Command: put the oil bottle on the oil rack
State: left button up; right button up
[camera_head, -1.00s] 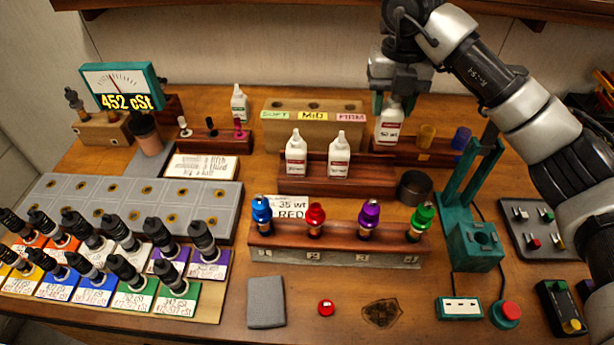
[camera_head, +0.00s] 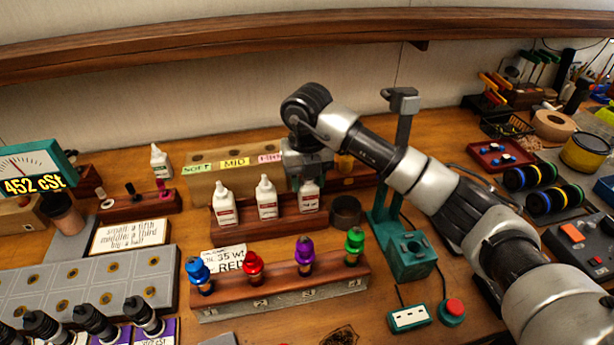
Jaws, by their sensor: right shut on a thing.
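The white oil bottle (camera_head: 309,200) with a red-and-white label is upright at the right end of the dark red wooden oil rack (camera_head: 284,229). My right gripper (camera_head: 308,181) is shut on its top from above, hiding its cap. The bottle's base is at the rack; I cannot tell if it rests fully on it. Two similar white bottles, one on the left (camera_head: 226,206) and one in the middle (camera_head: 266,200), stand upright in the same rack. My left gripper is not in view.
A block with SOFT and MID labels (camera_head: 205,187) stands behind the rack. A stand of blue, red, purple and green shocks (camera_head: 280,293) is in front. A dark round cup (camera_head: 345,211) and a teal press (camera_head: 408,254) are to the right.

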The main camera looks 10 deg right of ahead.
jog(key=shift+f, duration=0.15)
jog(key=o, duration=0.9)
jog(key=shift+o, duration=0.2)
notch_tip(320, 180, up, 12)
jog(key=b, duration=0.1)
jog(key=shift+r+b, duration=0.2)
jog(key=shift+b, duration=0.15)
